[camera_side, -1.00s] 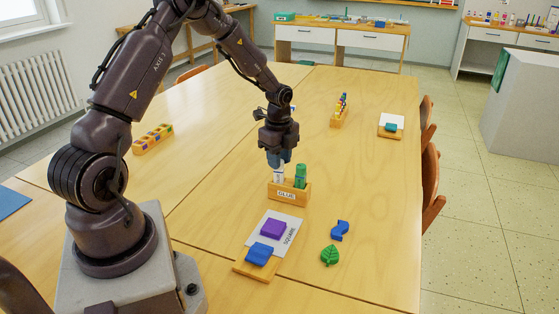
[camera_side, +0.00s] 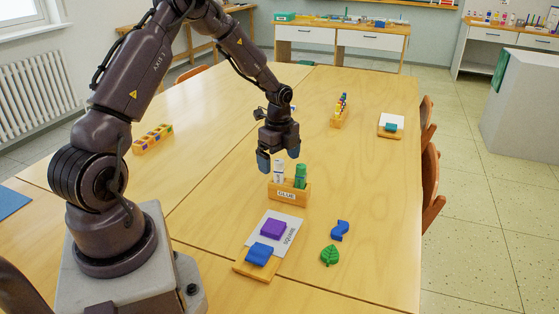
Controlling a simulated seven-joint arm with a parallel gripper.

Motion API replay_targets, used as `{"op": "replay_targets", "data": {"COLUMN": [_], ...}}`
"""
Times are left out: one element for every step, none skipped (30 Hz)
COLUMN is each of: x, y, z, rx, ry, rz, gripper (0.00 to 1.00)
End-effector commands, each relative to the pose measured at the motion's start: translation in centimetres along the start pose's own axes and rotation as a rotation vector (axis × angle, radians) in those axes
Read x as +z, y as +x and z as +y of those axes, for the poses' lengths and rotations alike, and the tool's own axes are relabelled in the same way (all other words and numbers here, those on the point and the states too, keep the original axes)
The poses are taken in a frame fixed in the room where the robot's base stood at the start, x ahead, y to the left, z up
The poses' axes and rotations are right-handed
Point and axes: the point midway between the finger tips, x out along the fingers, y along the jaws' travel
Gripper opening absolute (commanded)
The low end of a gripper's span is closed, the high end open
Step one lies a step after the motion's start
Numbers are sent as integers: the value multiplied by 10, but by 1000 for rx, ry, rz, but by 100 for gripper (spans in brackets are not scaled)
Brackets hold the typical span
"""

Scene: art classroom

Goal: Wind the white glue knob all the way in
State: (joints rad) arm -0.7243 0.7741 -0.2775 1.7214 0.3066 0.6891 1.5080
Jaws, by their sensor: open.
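The white glue stick (camera_side: 279,173) stands upright in the wooden holder labelled GLUE (camera_side: 289,194), on the left side. A green glue stick (camera_side: 300,175) stands beside it on the right. My gripper (camera_side: 278,164) is open above the holder, its blue fingertips spread wide to either side of the white glue stick's top. It points down and holds nothing. The knob itself is too small to make out clearly.
In front of the holder lie a card with a purple block (camera_side: 273,229), a blue block (camera_side: 262,253), another blue piece (camera_side: 340,231) and a green leaf (camera_side: 330,255). A wooden rack (camera_side: 153,139) stands at left. A crayon holder (camera_side: 340,112) stands farther back.

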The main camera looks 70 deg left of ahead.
Motion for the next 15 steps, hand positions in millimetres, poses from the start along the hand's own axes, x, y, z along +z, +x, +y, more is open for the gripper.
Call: {"op": "replay_targets", "data": {"x": [0,0,0,0,0,0,0,0,0,0,0,0,0,0,0], "y": [-2,-4,-6,-8,-10,-12,-14,-16,-18,-20,-22,-24,-26,-28,-31], "z": [0,0,0,0,0,0,0,0,0,0,0,0,0,0,0], "rx": [-1,-1,-1,-1,-1,-2,-2,-2,-2,-1,-1,-1,-2,-2,-2], "ry": [0,0,0,0,0,0,-1,-1,-1,-1,-1,-1,-1,-1,-1], "rz": [0,0,-1,-1,-1,0,-1,-1,-1,0,0,0,0,0,0], "gripper": [96,96,96,96,96,96,96,96,96,96,96,96,96,96,96]}}
